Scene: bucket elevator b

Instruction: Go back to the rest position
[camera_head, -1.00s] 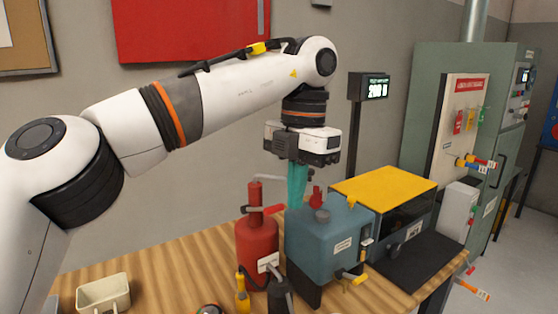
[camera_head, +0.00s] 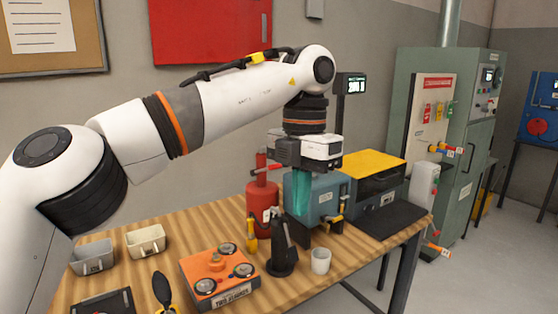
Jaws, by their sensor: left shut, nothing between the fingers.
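My left gripper (camera_head: 302,192) has teal fingers and points down. It is shut and empty, seen in front of the blue-grey box machine (camera_head: 328,190) with small yellow handles. I cannot tell whether the fingers touch that machine. My left arm reaches in from the left across the upper part of the view. My right gripper is not in view.
The wooden table (camera_head: 180,240) bears a red cylinder (camera_head: 262,197), a yellow-topped box (camera_head: 372,160), an orange device (camera_head: 218,272), a black stand (camera_head: 283,250), a white cup (camera_head: 320,261) and two bins, one cream (camera_head: 146,241). A green cabinet (camera_head: 470,150) stands right.

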